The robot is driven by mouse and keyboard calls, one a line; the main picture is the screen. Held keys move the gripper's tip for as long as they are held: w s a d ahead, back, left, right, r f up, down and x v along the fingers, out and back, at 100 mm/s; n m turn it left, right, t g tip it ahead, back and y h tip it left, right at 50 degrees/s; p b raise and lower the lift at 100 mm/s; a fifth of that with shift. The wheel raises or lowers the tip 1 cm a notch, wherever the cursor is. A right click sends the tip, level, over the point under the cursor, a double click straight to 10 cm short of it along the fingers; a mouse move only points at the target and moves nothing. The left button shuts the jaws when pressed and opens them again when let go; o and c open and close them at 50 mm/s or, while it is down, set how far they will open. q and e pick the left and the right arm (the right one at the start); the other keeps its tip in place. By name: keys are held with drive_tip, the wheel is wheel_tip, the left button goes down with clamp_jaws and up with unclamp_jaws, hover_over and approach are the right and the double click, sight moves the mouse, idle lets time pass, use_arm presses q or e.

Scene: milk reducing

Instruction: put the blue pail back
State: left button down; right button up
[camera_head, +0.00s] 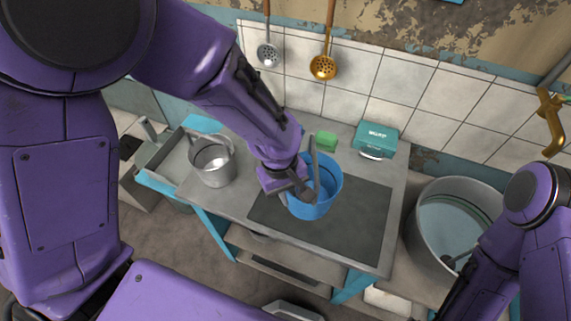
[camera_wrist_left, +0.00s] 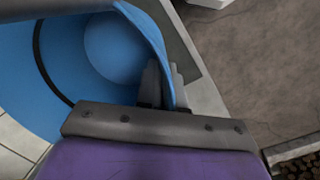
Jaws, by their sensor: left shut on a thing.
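The blue pail (camera_head: 322,200) is over the dark mat on the counter in the head view. My left gripper (camera_head: 300,193) is at its left side, shut on the pail's wall near the rim. In the left wrist view the pail's inside (camera_wrist_left: 70,75) fills the upper left, and the gripper's fingers (camera_wrist_left: 163,88) pinch its rim. A grey bar, likely the handle, crosses the pail's opening. I cannot tell whether the pail's base touches the mat. My right arm shows at the lower right of the head view; its gripper cannot be made out clearly.
A metal pot (camera_head: 211,163) stands left on the counter (camera_head: 228,198). A green sponge (camera_head: 326,140) and a teal box (camera_head: 375,140) are behind the pail. A large metal basin (camera_head: 424,205) is at right, under a brass tap (camera_head: 549,115). The dark mat (camera_head: 360,225) is bare right of the pail.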

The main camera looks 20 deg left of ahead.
use_arm(q)
drive_tip(key=w+a+f, duration=0.1)
drive_tip(key=a+f, duration=0.1)
drive_tip(key=w+a+f, duration=0.1)
drive_tip(key=a+f, duration=0.1)
drive_tip(key=w+a+f, duration=0.1)
drive_tip(key=w+f, duration=0.1)
drive_tip(key=shift+a+f, duration=0.35)
drive_tip(key=shift+a, duration=0.05)
wheel_tip(320, 180, down, 3)
drive_tip(key=shift+r+p, duration=0.2)
drive_tip(key=shift+p, duration=0.5)
drive_tip(key=shift+w+f, duration=0.1)
drive_tip(key=shift+f, duration=0.25)
drive_tip(key=c, duration=1.7)
unclamp_jaws()
drive_tip(key=shift+f, duration=0.1)
drive_tip(key=o, duration=0.4)
drive_tip(key=shift+o, duration=0.2)
